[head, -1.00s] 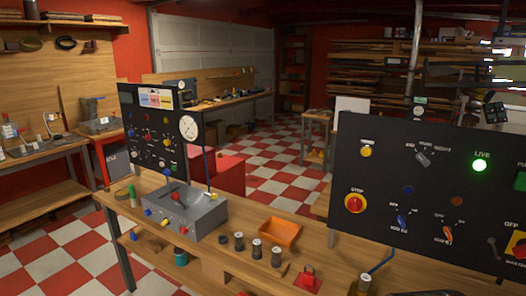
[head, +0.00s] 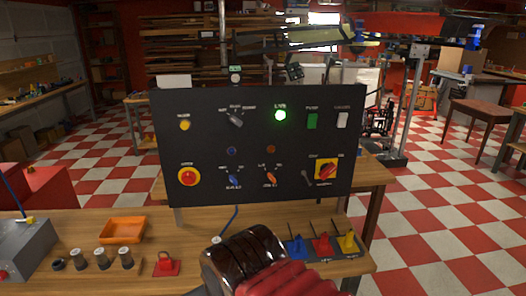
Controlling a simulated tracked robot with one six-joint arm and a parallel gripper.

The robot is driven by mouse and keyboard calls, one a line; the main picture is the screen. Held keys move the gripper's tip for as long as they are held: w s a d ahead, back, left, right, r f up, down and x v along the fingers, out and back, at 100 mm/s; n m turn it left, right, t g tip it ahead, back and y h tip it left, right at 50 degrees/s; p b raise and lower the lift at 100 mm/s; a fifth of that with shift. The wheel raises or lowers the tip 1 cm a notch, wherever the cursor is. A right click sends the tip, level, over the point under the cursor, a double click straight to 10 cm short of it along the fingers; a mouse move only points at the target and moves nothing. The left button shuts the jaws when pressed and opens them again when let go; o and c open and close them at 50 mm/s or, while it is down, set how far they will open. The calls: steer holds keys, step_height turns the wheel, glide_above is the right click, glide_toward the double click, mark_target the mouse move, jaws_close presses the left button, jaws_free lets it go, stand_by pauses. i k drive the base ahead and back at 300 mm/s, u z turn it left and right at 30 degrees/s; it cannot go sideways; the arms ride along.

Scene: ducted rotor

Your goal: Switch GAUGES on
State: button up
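The black control panel (head: 210,150) stands upright on the wooden bench, facing me in the head view. At its top right is a white rocker switch (head: 342,120) under a small label that seems to read GAUGES; the print is too small to be sure. I cannot tell which way the rocker is tipped. Left of it is a green rocker (head: 312,121), and further left a lit green LIVE lamp (head: 280,115). A dark glossy and red ribbed part of my arm shows at the bottom centre, below the panel. My gripper's fingers do not show.
The panel also carries a red stop button (head: 188,177), a red-on-yellow rotary switch (head: 326,169) and small toggles. Blue, red and yellow pieces (head: 321,245) stand on the bench below its right side. An orange tray (head: 122,230) lies left.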

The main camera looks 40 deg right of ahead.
mark_target(343, 117)
steer(key=z, duration=1.7)
